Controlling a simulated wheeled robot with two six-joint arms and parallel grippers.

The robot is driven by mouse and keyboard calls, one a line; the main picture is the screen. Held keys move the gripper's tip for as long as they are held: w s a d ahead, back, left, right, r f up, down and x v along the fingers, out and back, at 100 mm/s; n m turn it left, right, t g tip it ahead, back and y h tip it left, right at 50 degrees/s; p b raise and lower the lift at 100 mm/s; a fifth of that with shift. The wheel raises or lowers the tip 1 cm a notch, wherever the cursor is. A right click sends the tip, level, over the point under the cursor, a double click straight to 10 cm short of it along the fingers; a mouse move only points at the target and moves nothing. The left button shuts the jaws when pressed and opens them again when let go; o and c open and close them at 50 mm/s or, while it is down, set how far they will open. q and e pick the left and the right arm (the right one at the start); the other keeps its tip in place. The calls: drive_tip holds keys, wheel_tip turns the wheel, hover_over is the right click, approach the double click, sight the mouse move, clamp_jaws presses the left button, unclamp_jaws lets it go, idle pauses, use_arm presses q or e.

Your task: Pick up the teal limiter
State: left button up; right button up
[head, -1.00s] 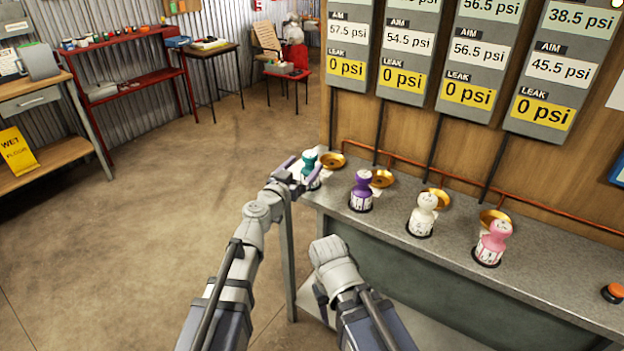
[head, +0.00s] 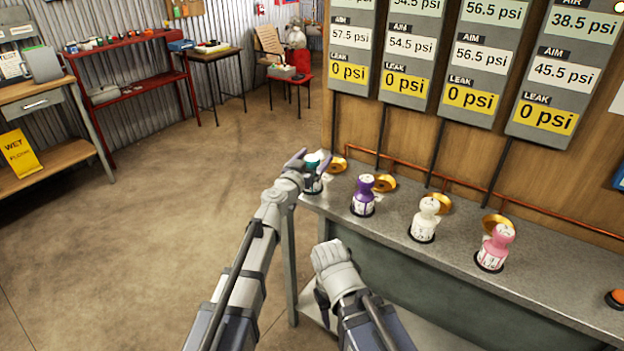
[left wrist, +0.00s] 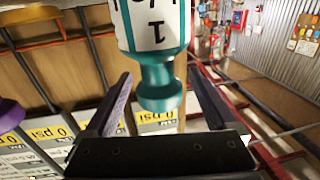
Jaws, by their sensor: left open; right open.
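The teal limiter (head: 311,184) stands upright at the left end of the grey bench, with a white printed label around its body. In the left wrist view the teal limiter (left wrist: 160,75) appears upside down, its teal knob between the two fingers. My left gripper (head: 310,163) is open around its upper part, and the fingers (left wrist: 160,105) show a gap on both sides of the knob. My right gripper (head: 322,292) hangs low in front of the bench, away from the limiters; its fingers are mostly hidden behind its wrist.
A purple limiter (head: 364,196), a white limiter (head: 425,220) and a pink limiter (head: 494,249) stand to the right along the bench (head: 460,262). Brass dishes (head: 382,183) sit behind them, below a copper pipe. Gauge panels hang on the wall. The floor at left is clear.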

use_arm(q)
drive_tip(key=shift+w+d, duration=0.3)
drive_tip(key=shift+w, duration=0.3)
drive_tip(key=shift+c, duration=0.3)
clamp_jaws()
